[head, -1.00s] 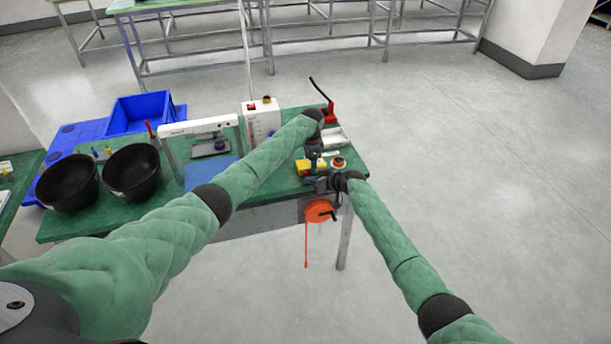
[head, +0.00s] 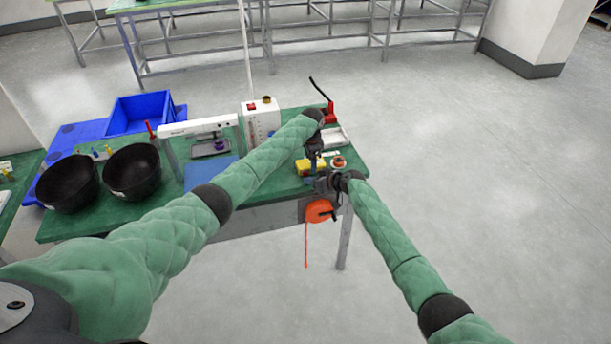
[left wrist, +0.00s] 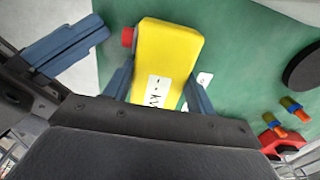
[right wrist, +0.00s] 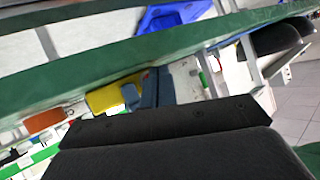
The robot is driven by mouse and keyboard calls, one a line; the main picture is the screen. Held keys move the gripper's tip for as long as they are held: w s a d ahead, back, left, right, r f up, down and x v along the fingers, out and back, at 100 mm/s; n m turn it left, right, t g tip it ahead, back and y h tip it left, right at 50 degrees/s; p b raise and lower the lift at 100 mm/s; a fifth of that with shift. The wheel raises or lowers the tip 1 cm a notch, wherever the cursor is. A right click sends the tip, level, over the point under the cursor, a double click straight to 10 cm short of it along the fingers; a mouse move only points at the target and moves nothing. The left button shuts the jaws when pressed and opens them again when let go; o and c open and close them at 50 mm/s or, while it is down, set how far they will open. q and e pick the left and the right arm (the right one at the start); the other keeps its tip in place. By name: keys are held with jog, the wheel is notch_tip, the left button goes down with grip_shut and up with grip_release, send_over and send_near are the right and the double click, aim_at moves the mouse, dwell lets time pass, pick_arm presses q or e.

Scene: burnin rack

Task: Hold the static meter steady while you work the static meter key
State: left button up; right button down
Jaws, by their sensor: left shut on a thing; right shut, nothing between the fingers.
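The static meter is a yellow box with a white label. In the left wrist view the static meter (left wrist: 175,42) sits between the two blue fingers of my left gripper (left wrist: 158,88), which is shut on it. Its red key (left wrist: 127,38) sticks out of the left side. My right gripper's shut blue fingers (left wrist: 68,45) come from the upper left, tips close to the key with a small gap visible. In the head view the meter (head: 303,167) is partly hidden by my left gripper (head: 313,165), above the table's right end. The right wrist view shows the meter (right wrist: 108,97) beside my right fingers (right wrist: 150,88).
The green table (head: 255,186) carries two black bowls (head: 132,171), a white press-like frame (head: 198,126), a white box (head: 262,122) and a red-handled tool (head: 328,112). An orange reel (head: 319,211) hangs at the front edge, just below my right gripper. Floor to the right is clear.

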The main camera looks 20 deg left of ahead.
jog(key=shift+w+a, duration=0.15)
jog(key=shift+w+a, duration=0.1)
jog(key=shift+w, duration=0.1)
jog(key=shift+w+a+r, duration=0.1)
jog(key=shift+w+a, duration=0.3)
jog(key=shift+w, duration=0.1)
dwell(1.4)
jog(key=shift+d, duration=0.1)
jog(key=shift+s+d, duration=0.55)
jog(key=shift+s, duration=0.3)
jog(key=shift+s+d, duration=0.3)
jog(key=shift+s, duration=0.15)
jog(key=shift+s+d, duration=0.55)
jog(key=shift+s, duration=0.3)
jog(key=shift+s+d, duration=0.55)
jog(key=shift+s, duration=0.25)
